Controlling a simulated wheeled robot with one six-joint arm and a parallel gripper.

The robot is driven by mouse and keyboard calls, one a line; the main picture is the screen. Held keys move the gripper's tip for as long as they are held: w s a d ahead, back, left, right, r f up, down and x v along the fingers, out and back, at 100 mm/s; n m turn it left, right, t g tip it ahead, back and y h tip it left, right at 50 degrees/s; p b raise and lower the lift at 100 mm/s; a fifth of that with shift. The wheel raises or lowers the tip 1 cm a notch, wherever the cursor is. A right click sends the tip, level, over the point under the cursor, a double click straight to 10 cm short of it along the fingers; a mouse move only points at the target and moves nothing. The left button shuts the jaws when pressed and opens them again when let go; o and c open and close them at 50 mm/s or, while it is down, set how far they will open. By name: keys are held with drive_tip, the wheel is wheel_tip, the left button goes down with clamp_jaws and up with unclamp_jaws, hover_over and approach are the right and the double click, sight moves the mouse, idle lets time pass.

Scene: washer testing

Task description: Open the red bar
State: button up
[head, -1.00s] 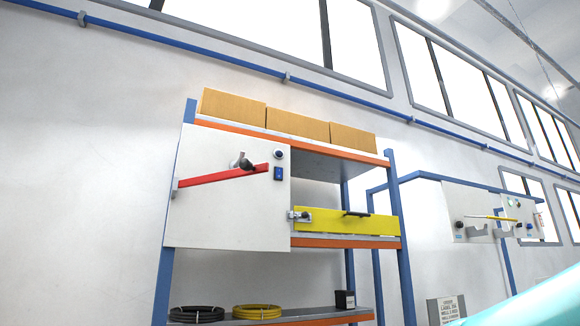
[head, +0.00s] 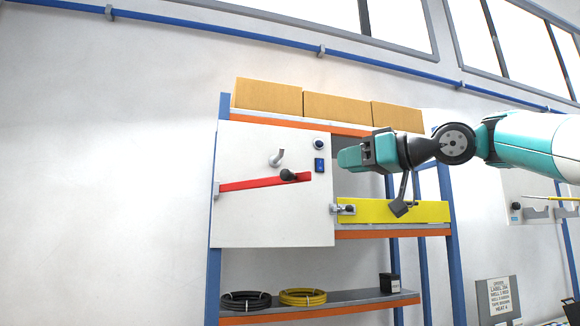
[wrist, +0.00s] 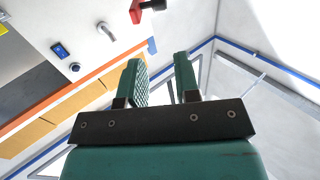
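The red bar (head: 250,183) lies across the white panel (head: 250,225), held by a grey bracket at its left end. It slopes slightly up to the right, with a black knob (head: 289,176) near its right end. The grey hook (head: 277,158) on the panel is empty and stands above the bar. In the wrist view the red bar's end (wrist: 135,12) shows at the top edge, apart from the hook (wrist: 105,30). My gripper (head: 350,158) is right of the panel and the bar, pointing left. In the wrist view my gripper (wrist: 158,62) is open and empty.
A blue switch (head: 319,165) and a round button (head: 318,143) sit on the panel's upper right. A yellow bar (head: 370,211) with a latch is below my gripper. Cardboard boxes (head: 335,108) top the shelf; cable coils (head: 302,297) lie below. Space left of the panel is clear.

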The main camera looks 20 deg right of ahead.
sight(291, 171)
drive_tip(key=p+x, duration=0.6)
drive_tip(key=x, duration=0.9)
drive_tip(key=shift+a, duration=0.15)
drive_tip(key=shift+w, duration=0.1)
clamp_jaws()
